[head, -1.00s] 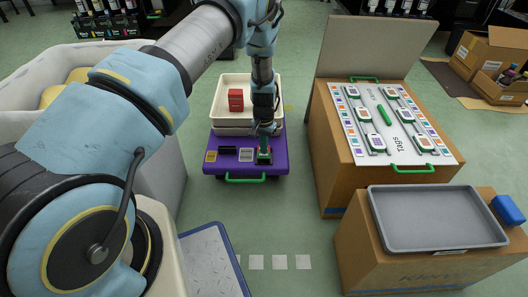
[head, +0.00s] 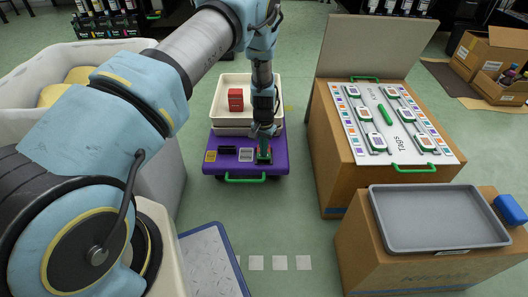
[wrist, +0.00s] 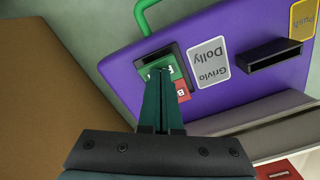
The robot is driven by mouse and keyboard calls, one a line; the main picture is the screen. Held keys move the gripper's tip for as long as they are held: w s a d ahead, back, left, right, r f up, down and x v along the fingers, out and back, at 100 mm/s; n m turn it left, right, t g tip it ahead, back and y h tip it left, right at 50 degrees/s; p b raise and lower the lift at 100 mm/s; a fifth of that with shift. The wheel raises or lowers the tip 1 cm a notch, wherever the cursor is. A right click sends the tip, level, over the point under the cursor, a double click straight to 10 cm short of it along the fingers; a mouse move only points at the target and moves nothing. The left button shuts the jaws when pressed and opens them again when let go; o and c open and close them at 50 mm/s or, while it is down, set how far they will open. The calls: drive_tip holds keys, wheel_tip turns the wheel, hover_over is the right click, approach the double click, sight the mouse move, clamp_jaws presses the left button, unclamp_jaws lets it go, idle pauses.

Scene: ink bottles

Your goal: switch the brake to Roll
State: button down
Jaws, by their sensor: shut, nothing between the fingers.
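The purple dolly (head: 227,167) stands on the floor with a green handle (head: 245,180) at its near edge. The brake switch sits in a dark recess at the dolly's right end. In the wrist view the brake (wrist: 155,56) shows a green part and a red part (wrist: 182,91) with a white letter, partly hidden by my fingers. My gripper (head: 264,152) points down over the brake. In the wrist view the shut, empty fingertips (wrist: 161,74) are at the green part; I cannot tell whether they touch it.
A white tray (head: 221,121) with a red box (head: 235,99) is on the dolly's far part. A cardboard box (head: 332,165) with a tag board (head: 400,140) stands to the right. A grey tray (head: 440,243) is nearer. A label reading "Grivlo Dolly" (wrist: 209,62) lies beside the brake.

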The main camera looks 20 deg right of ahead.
drive_tip(key=shift+f, duration=0.2)
drive_tip(key=shift+r, duration=0.2)
wheel_tip(320, 180, up, 7)
drive_tip(key=p, duration=0.5)
drive_tip(key=shift+f, duration=0.15)
drive_tip(key=shift+s, duration=0.1)
idle(0.4)
